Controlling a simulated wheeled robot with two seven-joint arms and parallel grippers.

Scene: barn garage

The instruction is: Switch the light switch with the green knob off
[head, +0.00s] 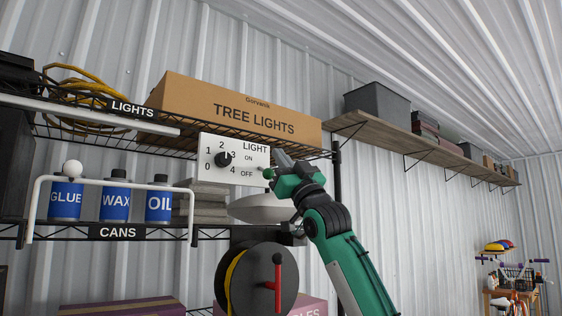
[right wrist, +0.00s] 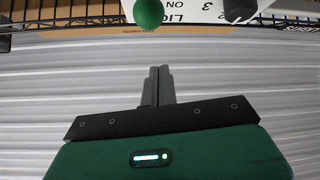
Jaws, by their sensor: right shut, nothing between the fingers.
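A white switch panel (head: 238,148) marked LIGHT, ON and OFF hangs at the front of the wire shelf in the head view. A green round knob (head: 268,173) shows at its right edge, near the OFF label; I cannot tell its switch position. The knob (right wrist: 148,13) also shows at the top of the right wrist view, beyond the fingertips. My right gripper (head: 281,157) is shut and empty, just right of the panel and close to the knob. In the right wrist view its fingers (right wrist: 158,71) are together, with a visible gap to the knob. My left gripper is out of view.
A black rotary dial (head: 223,159) numbered 0 to 4 sits on the panel's left part. A TREE LIGHTS box (head: 240,112) is above. A white rail (head: 115,183) fronts blue cans at left. A hose reel (head: 250,280) is below.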

